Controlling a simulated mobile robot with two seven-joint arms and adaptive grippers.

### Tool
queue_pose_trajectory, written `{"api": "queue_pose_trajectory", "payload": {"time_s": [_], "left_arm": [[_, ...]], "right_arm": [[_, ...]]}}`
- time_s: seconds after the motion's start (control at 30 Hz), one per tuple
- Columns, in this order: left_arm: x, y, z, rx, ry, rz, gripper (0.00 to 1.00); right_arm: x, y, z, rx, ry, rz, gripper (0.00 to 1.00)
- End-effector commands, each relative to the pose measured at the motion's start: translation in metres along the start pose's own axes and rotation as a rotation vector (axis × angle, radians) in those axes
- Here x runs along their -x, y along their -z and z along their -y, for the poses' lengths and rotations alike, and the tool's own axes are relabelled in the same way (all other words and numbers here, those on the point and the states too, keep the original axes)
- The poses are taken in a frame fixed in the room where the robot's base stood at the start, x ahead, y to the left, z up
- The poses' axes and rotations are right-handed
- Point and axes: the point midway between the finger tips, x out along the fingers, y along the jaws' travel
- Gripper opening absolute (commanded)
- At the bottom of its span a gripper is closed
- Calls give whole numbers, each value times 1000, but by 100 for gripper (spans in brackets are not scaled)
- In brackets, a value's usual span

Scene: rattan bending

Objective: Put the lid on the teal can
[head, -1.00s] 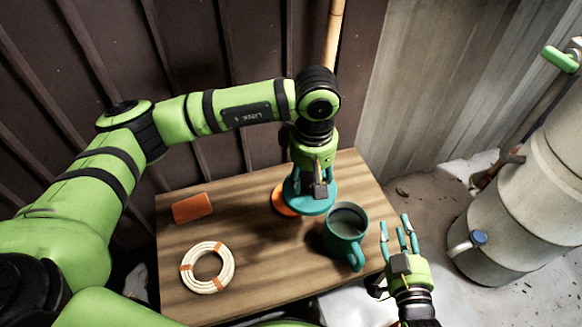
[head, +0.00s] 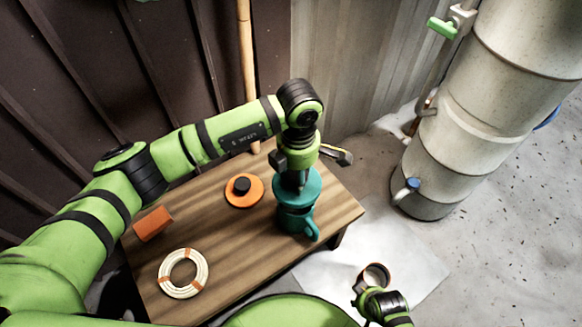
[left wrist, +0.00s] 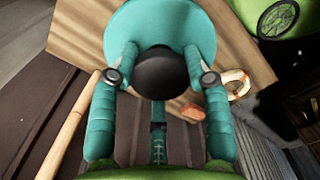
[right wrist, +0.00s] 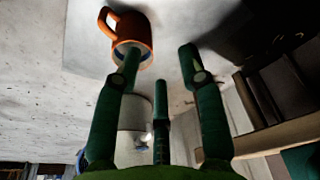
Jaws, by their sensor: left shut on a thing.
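The teal lid (head: 284,190) is a flat disc; its dark knob (left wrist: 160,75) shows between the fingers in the left wrist view. My left gripper (head: 298,180) is shut on the knob and holds the lid level. The teal can (head: 291,225), with a side handle, stands upright on the table directly beneath the lid. The lid and left gripper hide most of its opening, and I cannot tell whether lid and can touch. My right gripper (right wrist: 150,65) is open. An orange mug (right wrist: 132,38) is just beyond one of its fingers, and its rim also shows in the head view (head: 376,275).
On the wooden table (head: 235,265) are an orange lid (head: 236,199) with a dark knob, an orange block (head: 153,224) and a cream ring (head: 165,281) with orange bands. A pale metal cylinder (head: 455,120) stands on the floor at the right. A bamboo pole (head: 245,60) stands behind.

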Motion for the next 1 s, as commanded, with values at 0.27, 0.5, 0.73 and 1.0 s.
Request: {"api": "queue_pose_trajectory", "payload": {"time_s": [0.27, 0.5, 0.73, 1.0], "left_arm": [[-19, 0, 0, 2, 0, 0, 16], [-34, 0, 0, 0, 0, 0, 16], [-46, 0, 0, -1, -1, 0, 16], [-57, 0, 0, 0, -1, 1, 16]], "right_arm": [[13, 13, 0, -4, 0, -8, 40], [33, 28, -2, -7, -2, -22, 40], [53, 40, -3, -10, -5, -37, 40], [76, 49, -4, -12, -7, -52, 40]]}}
